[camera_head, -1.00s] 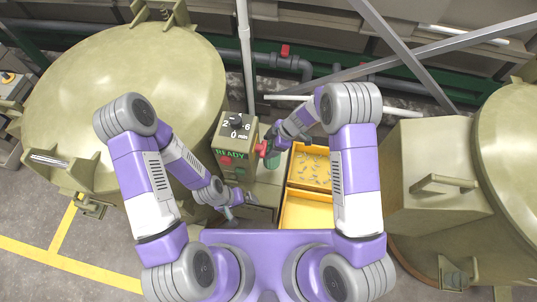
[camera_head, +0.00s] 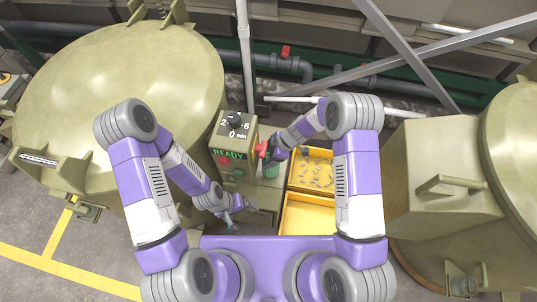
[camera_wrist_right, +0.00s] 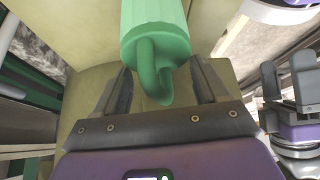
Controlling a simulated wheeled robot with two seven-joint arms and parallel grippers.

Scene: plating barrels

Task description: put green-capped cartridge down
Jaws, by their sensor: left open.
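The green cartridge (camera_head: 270,169) is beside the control box, by my right gripper (camera_head: 274,154) in the head view. In the right wrist view its ribbed green body (camera_wrist_right: 153,18) rises at the top, with a green hooked handle (camera_wrist_right: 150,68) towards me. The two fingers of my right gripper (camera_wrist_right: 162,84) stand on either side of the handle, with gaps showing. The far end of the cartridge is out of view. My left gripper (camera_head: 238,211) is open and empty, low and to the left of the trays; it also shows in the right wrist view (camera_wrist_right: 290,85).
The control box (camera_head: 232,145) with a dial and a READY display stands left of the cartridge, with a red part (camera_head: 262,148) at its side. A yellow tray (camera_head: 309,157) holds small grey pieces; a second yellow tray (camera_head: 308,205) looks empty. Large barrels stand on both sides.

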